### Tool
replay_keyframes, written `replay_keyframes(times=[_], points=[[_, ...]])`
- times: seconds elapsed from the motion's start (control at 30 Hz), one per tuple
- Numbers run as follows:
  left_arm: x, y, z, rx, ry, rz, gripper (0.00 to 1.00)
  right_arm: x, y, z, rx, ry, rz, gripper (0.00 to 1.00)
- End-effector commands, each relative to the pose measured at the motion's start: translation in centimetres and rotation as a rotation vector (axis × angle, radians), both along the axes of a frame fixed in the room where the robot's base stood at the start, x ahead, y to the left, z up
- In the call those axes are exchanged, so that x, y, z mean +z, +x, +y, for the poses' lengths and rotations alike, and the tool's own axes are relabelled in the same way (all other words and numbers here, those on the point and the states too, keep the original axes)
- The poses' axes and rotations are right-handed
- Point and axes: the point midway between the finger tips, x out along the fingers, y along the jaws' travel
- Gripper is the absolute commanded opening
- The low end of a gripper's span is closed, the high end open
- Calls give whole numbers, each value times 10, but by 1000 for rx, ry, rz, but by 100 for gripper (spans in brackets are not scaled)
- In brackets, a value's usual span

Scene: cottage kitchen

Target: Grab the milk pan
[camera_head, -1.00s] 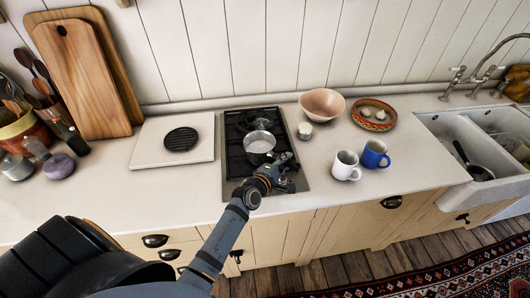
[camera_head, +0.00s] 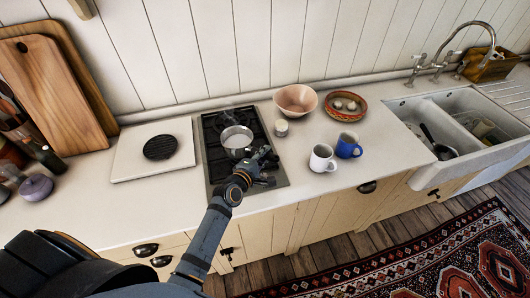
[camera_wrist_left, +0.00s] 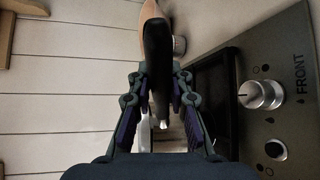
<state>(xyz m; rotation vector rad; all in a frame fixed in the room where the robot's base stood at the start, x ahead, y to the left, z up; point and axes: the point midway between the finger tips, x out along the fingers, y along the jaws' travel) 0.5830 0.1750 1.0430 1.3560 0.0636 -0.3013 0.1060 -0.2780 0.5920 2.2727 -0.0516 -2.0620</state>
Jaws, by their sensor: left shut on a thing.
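The milk pan (camera_head: 237,137), a small pale metal pan, is over the black hob (camera_head: 212,168) in the head view; I cannot tell whether it touches the grate. My left gripper (camera_head: 265,162) is at its front right side, shut on its handle. In the left wrist view the dark handle (camera_wrist_left: 158,60) runs between the two fingers of this gripper (camera_wrist_left: 160,110). The fingers cover part of the handle. My right gripper is not in view.
A white mug (camera_head: 321,158) and a blue mug (camera_head: 348,146) stand right of the hob. A small jar (camera_head: 281,128), a pink bowl (camera_head: 295,98) and a patterned bowl (camera_head: 346,106) are behind them. A pale board (camera_head: 128,160) lies left. The front counter is clear.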

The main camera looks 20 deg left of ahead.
Motion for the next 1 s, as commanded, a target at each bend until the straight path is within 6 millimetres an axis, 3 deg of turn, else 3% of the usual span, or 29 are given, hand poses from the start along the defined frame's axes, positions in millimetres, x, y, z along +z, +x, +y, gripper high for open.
replay_keyframes(times=[0.03,0.37,0.7,1.0], points=[[15,-6,0,0,0,-1,0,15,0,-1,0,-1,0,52],[56,-41,-2,1,1,0,0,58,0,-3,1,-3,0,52],[70,-87,-4,1,-1,-1,0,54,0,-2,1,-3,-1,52],[83,-116,-5,1,0,0,0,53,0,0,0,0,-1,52]])
